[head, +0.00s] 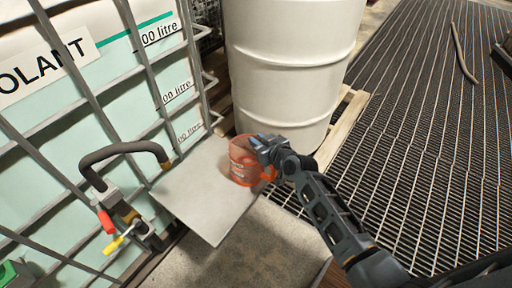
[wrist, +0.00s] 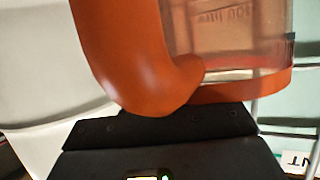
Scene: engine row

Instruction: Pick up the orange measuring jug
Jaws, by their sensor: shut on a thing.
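The orange measuring jug (head: 241,164) has a see-through body with orange bands and an orange handle. In the head view it is at the right back part of a grey board (head: 205,206). I cannot tell whether its base touches the board. My gripper (head: 262,150) is at the jug's right side, shut on it. In the wrist view the jug's orange handle (wrist: 128,55) fills the upper left, close above my dark gripper (wrist: 160,130). The clear body (wrist: 225,35) shows behind the handle. The fingertips are mostly hidden.
A caged coolant tank (head: 120,80) stands at left, with a valve (head: 130,220) and black hose (head: 120,150) beside the board. A large white drum (head: 290,60) on a wooden pallet (head: 345,110) stands behind the jug. Open grating floor (head: 430,130) lies at right.

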